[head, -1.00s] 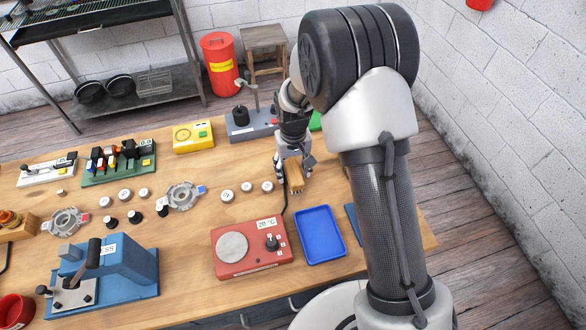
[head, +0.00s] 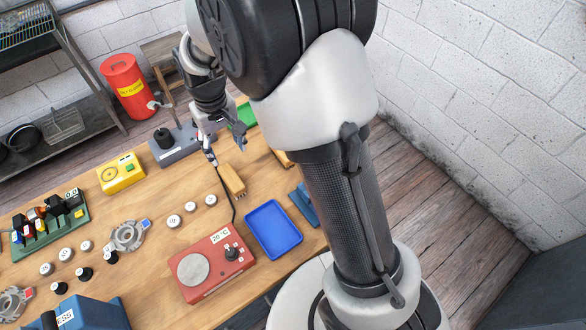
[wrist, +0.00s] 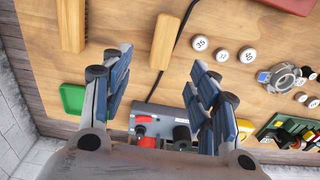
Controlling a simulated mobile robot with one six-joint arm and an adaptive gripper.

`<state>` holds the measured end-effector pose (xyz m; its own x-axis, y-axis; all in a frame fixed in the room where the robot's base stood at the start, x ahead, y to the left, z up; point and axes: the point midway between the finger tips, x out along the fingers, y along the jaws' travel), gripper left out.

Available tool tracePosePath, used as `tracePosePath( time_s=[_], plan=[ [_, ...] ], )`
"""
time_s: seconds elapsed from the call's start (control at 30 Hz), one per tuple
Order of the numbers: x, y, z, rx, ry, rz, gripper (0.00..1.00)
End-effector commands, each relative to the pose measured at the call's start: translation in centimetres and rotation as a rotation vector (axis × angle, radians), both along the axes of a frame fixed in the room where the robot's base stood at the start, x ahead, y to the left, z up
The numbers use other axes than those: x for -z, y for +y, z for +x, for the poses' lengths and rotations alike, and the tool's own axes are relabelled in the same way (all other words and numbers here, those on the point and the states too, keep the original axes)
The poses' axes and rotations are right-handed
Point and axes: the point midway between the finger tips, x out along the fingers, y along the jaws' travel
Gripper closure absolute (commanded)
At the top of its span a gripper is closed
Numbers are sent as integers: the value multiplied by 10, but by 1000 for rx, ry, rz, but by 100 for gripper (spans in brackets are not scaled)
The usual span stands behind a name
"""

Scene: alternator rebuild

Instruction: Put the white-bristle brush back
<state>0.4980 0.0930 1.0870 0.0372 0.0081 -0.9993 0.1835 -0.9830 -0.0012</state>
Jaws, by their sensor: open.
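A wooden brush (head: 232,180) rests on the bench beside a black cable, behind the blue tray. It also shows in the wrist view (wrist: 163,42).
The blue tray (head: 274,229) is empty. A red hot plate (head: 211,267) stands to its left. Several white-topped round parts (head: 191,208) sit left of the cable. A grey fixture (head: 176,145) and a green item (head: 243,115) are near the far edge. A yellow box (head: 121,173) stands farther left.

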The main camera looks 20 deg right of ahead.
Motion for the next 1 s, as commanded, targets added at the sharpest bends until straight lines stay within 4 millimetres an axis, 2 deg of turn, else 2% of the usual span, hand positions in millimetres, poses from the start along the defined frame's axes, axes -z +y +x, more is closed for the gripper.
tracePosePath(
  time_s=[0.03, 0.2, 0.3, 0.4, 0.53, 0.7, 0.83, 1.0],
  plan=[
    [-26, -8, -8, 12, -29, 5, 45],
    [-97, -36, -58, 55, -111, 18, 45],
    [-128, -51, -94, 81, -159, 23, 45],
    [-151, -65, -133, 106, -209, 27, 45],
    [-167, -79, -183, 137, -272, 30, 45],
    [-169, -89, -232, 169, -334, 30, 45],
    [-166, -92, -250, 181, -360, 30, 45],
    [-164, -93, -257, 185, -368, 30, 45]
  ],
)
